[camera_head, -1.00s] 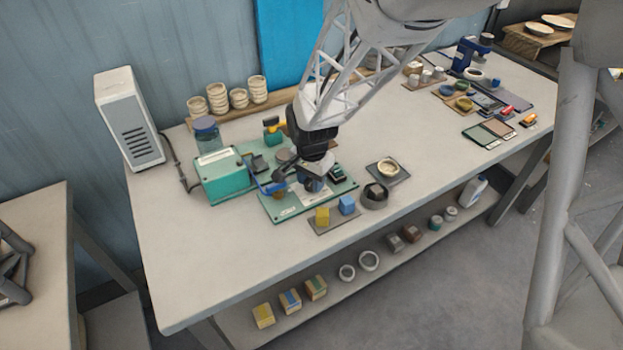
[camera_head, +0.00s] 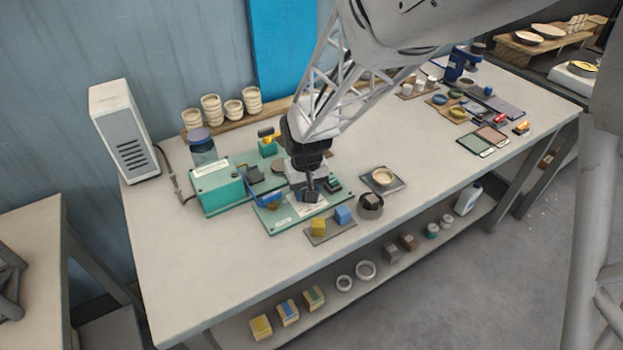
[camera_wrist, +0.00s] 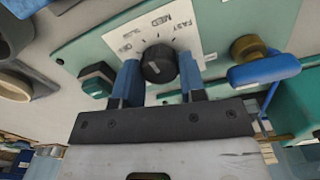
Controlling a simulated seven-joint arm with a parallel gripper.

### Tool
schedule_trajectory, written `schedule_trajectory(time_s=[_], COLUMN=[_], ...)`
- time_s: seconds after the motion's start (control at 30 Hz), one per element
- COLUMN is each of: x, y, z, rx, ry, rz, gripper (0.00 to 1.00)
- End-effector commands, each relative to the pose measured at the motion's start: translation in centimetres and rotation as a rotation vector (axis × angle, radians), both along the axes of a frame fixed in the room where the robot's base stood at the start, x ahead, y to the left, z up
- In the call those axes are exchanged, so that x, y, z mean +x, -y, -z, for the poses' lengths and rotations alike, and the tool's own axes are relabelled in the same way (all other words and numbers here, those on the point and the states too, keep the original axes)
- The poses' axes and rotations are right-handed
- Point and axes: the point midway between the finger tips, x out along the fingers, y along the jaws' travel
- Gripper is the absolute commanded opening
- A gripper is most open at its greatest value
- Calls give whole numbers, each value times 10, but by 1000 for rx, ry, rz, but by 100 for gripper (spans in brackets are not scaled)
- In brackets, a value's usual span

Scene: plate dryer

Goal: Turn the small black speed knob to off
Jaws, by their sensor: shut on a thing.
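The small black speed knob (camera_wrist: 158,63) sits on a white dial plate (camera_wrist: 200,20) with OFF, MED and FAST marks, on a green panel (camera_wrist: 85,45). It has a short pale mark on its face; which label it points to is hard to tell. My gripper (camera_wrist: 160,72) is shut on the knob, one blue finger on each side. In the head view my gripper (camera_head: 309,192) points down over the green panel (camera_head: 280,222) and hides the knob.
A blue lever (camera_wrist: 265,70) on a brass hub stands right of the knob in the wrist view.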

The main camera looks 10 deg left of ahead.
Motion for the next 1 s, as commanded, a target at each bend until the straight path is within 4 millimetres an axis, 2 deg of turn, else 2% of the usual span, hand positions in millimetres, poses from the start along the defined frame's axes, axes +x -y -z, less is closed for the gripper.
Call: schedule_trajectory(time_s=[0.7, 1.0], x=[0, 0], y=[0, 0], z=[-1, -1], rx=[1, 0], ry=[1, 1], rz=[-676, -906], gripper=[14, 14])
